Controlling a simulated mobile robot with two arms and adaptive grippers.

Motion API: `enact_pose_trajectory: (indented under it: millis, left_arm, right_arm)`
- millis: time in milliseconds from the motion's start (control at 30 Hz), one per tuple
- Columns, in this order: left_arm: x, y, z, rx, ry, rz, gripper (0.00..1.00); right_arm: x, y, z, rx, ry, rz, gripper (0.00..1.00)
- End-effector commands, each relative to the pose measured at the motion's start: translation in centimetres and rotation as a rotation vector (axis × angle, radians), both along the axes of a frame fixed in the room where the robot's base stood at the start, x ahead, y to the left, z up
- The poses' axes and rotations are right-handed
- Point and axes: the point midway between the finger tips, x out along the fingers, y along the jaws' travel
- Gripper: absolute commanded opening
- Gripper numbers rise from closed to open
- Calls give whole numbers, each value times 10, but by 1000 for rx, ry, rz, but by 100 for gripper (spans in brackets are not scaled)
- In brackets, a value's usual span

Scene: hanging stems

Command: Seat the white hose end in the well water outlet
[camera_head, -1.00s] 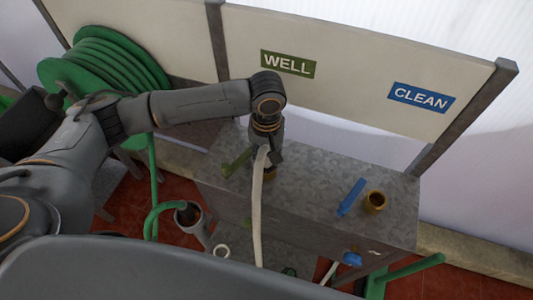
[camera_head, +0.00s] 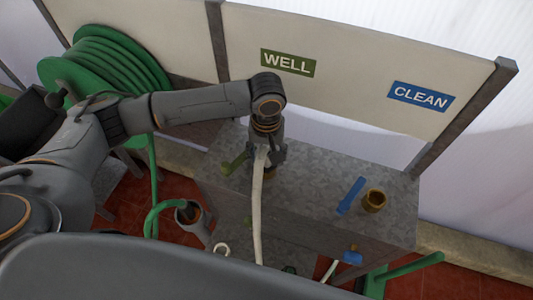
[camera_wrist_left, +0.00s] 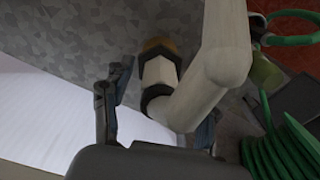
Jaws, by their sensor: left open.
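The white hose (camera_head: 257,215) hangs down the front of the grey metal stand from my left gripper (camera_head: 268,156). In the left wrist view, the white hose end (camera_wrist_left: 158,72) with dark bands meets the brass well outlet (camera_wrist_left: 158,46). It looks in line with the outlet and touching it; how deep it sits is hidden. My left gripper (camera_wrist_left: 157,112) is open, with one finger on each side of the hose end and gaps between. In the head view the well outlet is hidden under the gripper, below the green WELL sign (camera_head: 288,63). My right gripper is not in view.
A green valve handle (camera_head: 234,164) is close left of the gripper. A blue handle (camera_head: 351,195) and brass clean outlet (camera_head: 374,200) are at right under the CLEAN sign (camera_head: 419,97). A green hose reel (camera_head: 105,65) stands at left. The stand top (camera_head: 315,180) between the outlets is clear.

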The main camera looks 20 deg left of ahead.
Motion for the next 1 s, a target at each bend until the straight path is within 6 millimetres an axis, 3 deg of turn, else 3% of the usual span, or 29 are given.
enact_pose_trajectory:
  millis: [133,267,700,1000]
  left_arm:
    - [0,0,2,0,0,0,59]
    - [0,-1,16,-2,-1,0,59]
    - [1,-1,103,-2,-1,-1,59]
    - [0,0,120,0,1,0,59]
  right_arm:
    - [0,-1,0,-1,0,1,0]
    - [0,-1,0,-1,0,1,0]
    - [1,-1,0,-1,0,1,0]
    - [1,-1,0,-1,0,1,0]
